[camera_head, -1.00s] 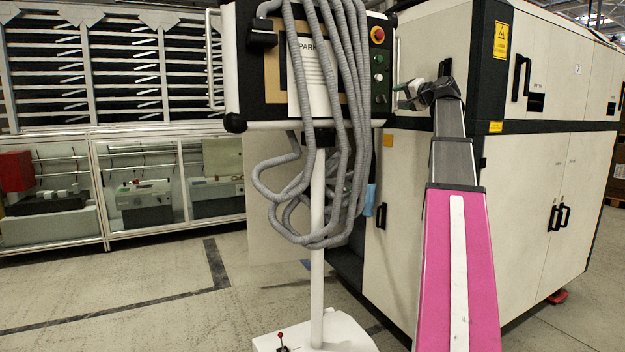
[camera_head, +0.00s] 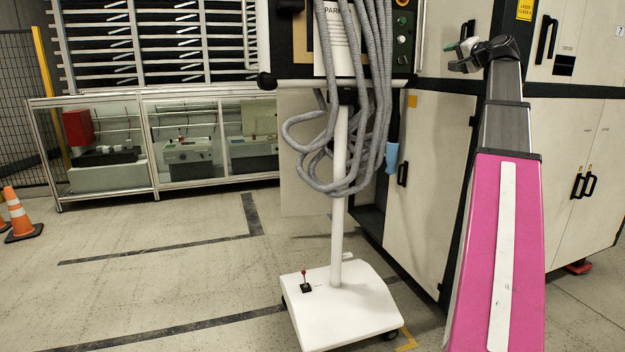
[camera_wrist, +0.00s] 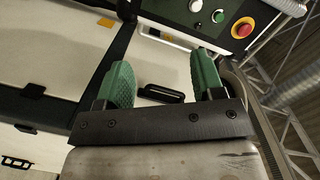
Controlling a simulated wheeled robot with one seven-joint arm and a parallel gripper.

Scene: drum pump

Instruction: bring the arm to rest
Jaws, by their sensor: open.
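My gripper (camera_wrist: 163,85) is open in the wrist view, with its two green fingertips apart and nothing between them. In the head view my gripper (camera_head: 462,57) shows small at the end of my raised pink and grey arm, in front of the pale machine cabinet. The finger gap is hard to make out there. No drum or pump is clearly visible.
A control panel with hanging grey hoses (camera_head: 345,110) stands on a white wheeled base (camera_head: 345,308) left of my arm. The cabinet (camera_head: 425,150) stands behind my arm. An orange cone (camera_head: 22,215) is at far left.

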